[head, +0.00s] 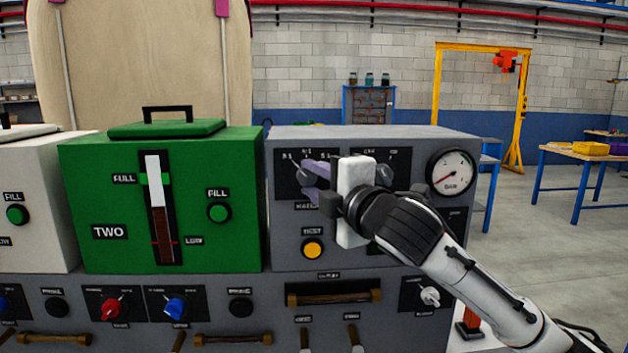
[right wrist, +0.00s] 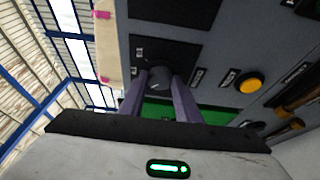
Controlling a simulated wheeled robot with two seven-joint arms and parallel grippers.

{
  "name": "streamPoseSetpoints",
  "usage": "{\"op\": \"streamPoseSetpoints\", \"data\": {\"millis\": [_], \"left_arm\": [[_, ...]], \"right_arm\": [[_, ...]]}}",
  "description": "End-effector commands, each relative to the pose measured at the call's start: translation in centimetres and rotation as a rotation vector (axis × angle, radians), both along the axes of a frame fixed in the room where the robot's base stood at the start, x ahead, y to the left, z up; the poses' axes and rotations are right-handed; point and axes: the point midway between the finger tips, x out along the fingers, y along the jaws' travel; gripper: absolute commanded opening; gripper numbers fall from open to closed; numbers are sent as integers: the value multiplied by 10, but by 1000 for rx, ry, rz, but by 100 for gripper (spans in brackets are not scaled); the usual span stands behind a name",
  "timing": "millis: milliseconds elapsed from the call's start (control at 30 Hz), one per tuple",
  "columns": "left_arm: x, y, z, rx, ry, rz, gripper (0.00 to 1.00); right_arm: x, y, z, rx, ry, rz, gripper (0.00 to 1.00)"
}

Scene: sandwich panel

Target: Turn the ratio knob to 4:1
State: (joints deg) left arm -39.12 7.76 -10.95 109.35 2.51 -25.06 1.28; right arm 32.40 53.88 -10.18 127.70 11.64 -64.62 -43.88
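The ratio knob (head: 304,174) is a dark round knob on a black plate, high on the left of the grey panel box. Small ratio marks sit above it; its pointer direction is too small to read. My right gripper (head: 311,178) is at this knob, with its purple fingers pointing at the panel. In the right wrist view the knob (right wrist: 159,78) lies between the two fingertips, one on each side. The gap is about the knob's width; I cannot tell whether the fingers touch it. My left gripper is not in view.
A second knob (head: 384,175) is partly behind my right gripper. A gauge (head: 451,171) is to its right, and a yellow button (head: 313,249) is below. A green box (head: 84,230) stands at left. Handles and more knobs line the lower panel.

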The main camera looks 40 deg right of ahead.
Motion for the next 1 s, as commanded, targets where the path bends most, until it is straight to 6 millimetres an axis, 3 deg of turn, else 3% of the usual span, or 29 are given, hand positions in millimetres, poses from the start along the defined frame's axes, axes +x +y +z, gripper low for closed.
{"op": "streamPoseSetpoints", "data": {"millis": [467,1000], "left_arm": [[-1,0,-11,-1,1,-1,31],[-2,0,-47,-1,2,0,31]], "right_arm": [[0,0,-4,79,-46,0,8],[1,2,-10,449,-271,1,8]]}}
